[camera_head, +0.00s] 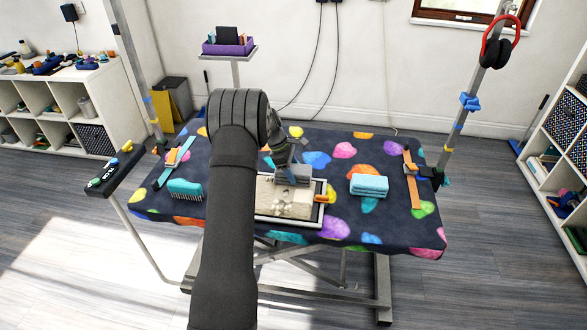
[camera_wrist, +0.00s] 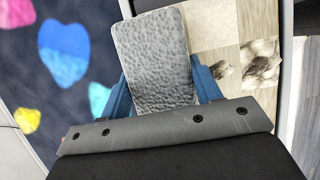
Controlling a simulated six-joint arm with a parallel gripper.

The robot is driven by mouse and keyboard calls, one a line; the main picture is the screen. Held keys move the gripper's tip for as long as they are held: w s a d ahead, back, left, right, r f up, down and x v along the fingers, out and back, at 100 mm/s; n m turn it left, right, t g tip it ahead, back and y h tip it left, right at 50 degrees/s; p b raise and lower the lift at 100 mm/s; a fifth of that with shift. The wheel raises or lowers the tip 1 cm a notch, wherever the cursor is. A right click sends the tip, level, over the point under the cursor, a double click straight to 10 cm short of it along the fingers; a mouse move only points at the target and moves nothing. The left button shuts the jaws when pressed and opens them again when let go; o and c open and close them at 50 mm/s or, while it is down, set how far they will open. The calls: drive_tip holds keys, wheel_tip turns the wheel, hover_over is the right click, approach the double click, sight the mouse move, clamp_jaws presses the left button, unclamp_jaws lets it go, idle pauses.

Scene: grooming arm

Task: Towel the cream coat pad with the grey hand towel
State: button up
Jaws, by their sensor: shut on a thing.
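The grey hand towel (camera_head: 292,175) is a textured block, also large in the wrist view (camera_wrist: 152,60). My gripper (camera_wrist: 163,88) is shut on it, with a blue finger on each side. The cream coat pad (camera_head: 287,205) lies in a pale-rimmed frame on the table, with dark patches on it. Its patchy surface also shows at the right in the wrist view (camera_wrist: 232,55). The towel is over the far part of the pad; I cannot tell if it touches. My arm hides the pad's left side in the head view.
An orange item (camera_head: 322,198) sits at the frame's right edge.

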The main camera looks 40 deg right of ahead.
drive_tip(key=s+a, duration=0.5)
drive_tip(key=shift+s+a+f, duration=0.1)
drive_tip(key=shift+f, duration=0.1)
drive_tip(key=shift+r, duration=0.15)
drive_tip(key=shift+s+a, duration=0.3)
drive_tip(key=s+a, duration=0.5)
idle(0.4)
drive_tip(key=w+a, duration=0.7)
